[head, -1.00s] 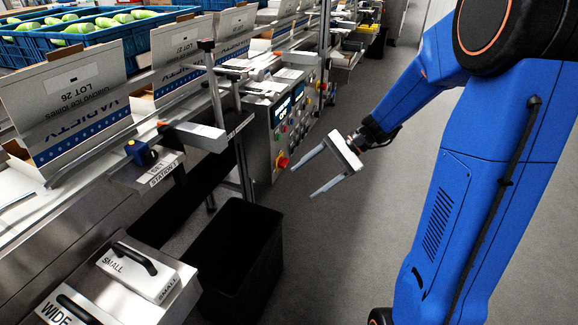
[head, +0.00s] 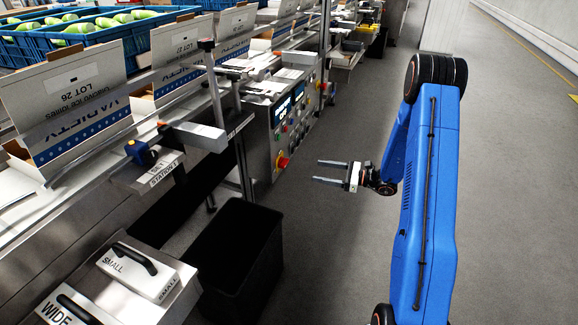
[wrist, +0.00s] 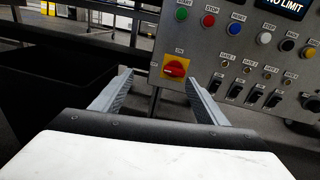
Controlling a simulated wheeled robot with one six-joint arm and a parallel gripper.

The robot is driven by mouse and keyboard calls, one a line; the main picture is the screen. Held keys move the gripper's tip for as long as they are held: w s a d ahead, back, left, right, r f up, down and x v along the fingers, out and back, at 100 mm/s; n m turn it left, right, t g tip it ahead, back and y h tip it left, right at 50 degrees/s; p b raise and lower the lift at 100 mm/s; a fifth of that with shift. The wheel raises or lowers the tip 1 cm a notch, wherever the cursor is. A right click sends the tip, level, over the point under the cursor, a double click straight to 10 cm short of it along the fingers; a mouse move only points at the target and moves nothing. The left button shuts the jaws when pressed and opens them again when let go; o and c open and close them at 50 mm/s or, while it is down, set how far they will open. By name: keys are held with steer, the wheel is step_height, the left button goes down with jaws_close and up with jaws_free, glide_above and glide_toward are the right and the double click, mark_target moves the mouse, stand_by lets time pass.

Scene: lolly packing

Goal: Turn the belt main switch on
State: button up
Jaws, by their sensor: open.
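The belt main switch (wrist: 176,68) is a red rotary knob on a yellow plate, with "ON" marked above it, at the lower left of the steel control panel (wrist: 215,55). The knob's grip lies about level in the wrist view. In the head view the switch (head: 283,162) is small, at the panel's lower left corner. My gripper (head: 315,172) is open and empty, to the right of the panel with its fingers pointing left toward it. In the wrist view the switch shows beyond and between my two fingertips (wrist: 158,82), apart from both.
Coloured push buttons (wrist: 209,20) and several black toggle switches (wrist: 263,98) sit on the same panel, right of the switch. A black bin (head: 235,250) stands on the floor before the conveyor.

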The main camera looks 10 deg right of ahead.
step_height(320, 180, down, 3)
steer(key=w+d+m+t, duration=0.2)
steer(key=d, duration=0.1)
glide_toward(287, 164)
steer(key=shift+h, duration=0.3)
steer(key=x, duration=0.9)
steer(key=shift+s+a+r, duration=0.1)
steer(key=shift+s+r, duration=0.05)
steer(key=shift+r, duration=0.05)
steer(key=c, duration=1.1)
